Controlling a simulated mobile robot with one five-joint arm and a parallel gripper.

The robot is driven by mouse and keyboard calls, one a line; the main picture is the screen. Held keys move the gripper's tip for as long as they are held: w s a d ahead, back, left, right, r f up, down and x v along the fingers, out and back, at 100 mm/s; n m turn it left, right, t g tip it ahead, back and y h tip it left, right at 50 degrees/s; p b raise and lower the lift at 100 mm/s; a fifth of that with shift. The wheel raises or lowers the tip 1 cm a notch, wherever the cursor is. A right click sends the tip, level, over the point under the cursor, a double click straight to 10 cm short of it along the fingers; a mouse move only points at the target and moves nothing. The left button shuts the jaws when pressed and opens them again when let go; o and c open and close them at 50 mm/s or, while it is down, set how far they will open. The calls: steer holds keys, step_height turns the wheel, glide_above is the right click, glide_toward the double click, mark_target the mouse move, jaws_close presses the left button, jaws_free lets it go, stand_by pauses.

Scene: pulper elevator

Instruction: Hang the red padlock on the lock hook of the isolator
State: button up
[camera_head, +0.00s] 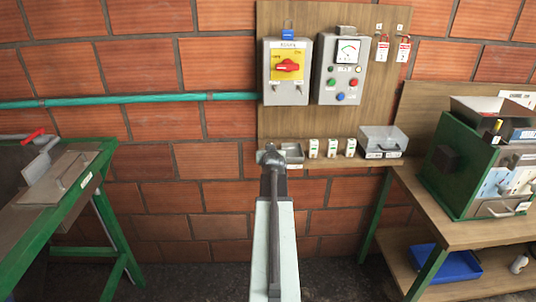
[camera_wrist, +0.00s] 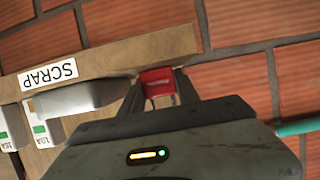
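The isolator (camera_head: 266,85) is a grey box on the wooden wall board, with a red rotary handle (camera_head: 287,66) on a yellow plate. I cannot make out its lock hook clearly at this size. My gripper (camera_head: 272,150) is below the isolator, near the left end of the small shelf, seen from behind. In the wrist view my gripper (camera_wrist: 158,88) has its fingers on both sides of the red padlock (camera_wrist: 157,80) and appears shut on it. Thin shackle legs show below its red body. The arm hides the padlock in the head view.
A grey control box (camera_head: 326,90) with a meter and buttons is right of the isolator. Two red-and-white tags (camera_head: 382,50) hang further right. A green pipe (camera_head: 150,101) crosses the left wall.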

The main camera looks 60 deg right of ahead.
jaws_close()
step_height(320, 180, up, 10)
steer(key=p, duration=1)
steer(key=shift+f, duration=0.1)
